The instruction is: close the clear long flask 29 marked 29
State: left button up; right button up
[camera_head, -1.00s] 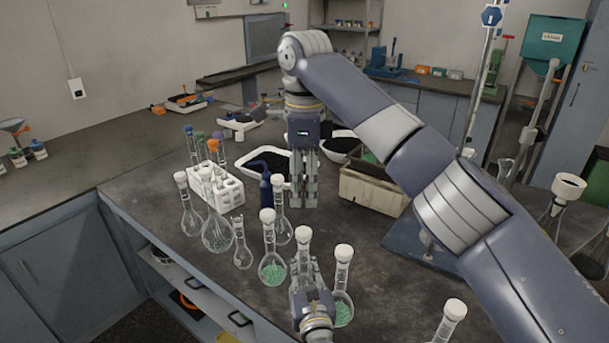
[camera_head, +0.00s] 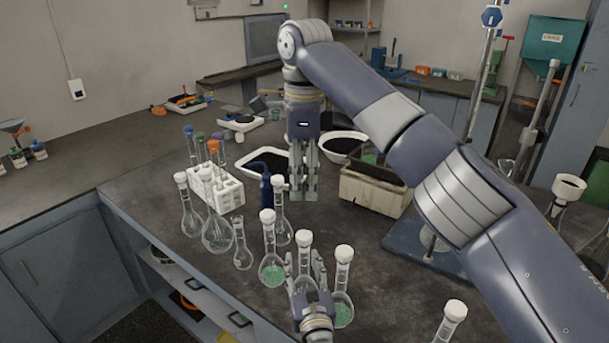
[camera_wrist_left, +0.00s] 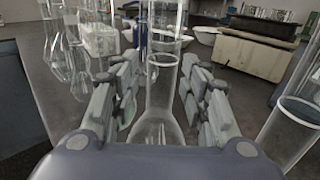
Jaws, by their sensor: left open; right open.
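Several clear long-necked flasks stand on the dark bench; I cannot read a 29 on any. One flask (camera_head: 304,258) with a white stopper (camera_head: 304,237) stands between the fingers of my left gripper (camera_head: 305,268). In the left wrist view its clear neck (camera_wrist_left: 162,85) rises between the open fingers (camera_wrist_left: 162,100), with a gap on both sides; its top is cut off. A shorter flask (camera_head: 242,247) to the left shows no white stopper. My right gripper (camera_head: 303,192) is open and empty, pointing down behind the flasks, beside a blue bottle (camera_head: 265,185).
Capped flasks with green contents stand close on both sides, left (camera_head: 270,268) and right (camera_head: 343,300). A white tube rack (camera_head: 228,196) is at the left, a beige box (camera_head: 372,193) at the right. The bench is bare between that box and the flasks.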

pick_arm(q)
jog(key=s+d, duration=0.1)
jog(key=s, duration=1)
jog(key=shift+s+d, duration=0.4)
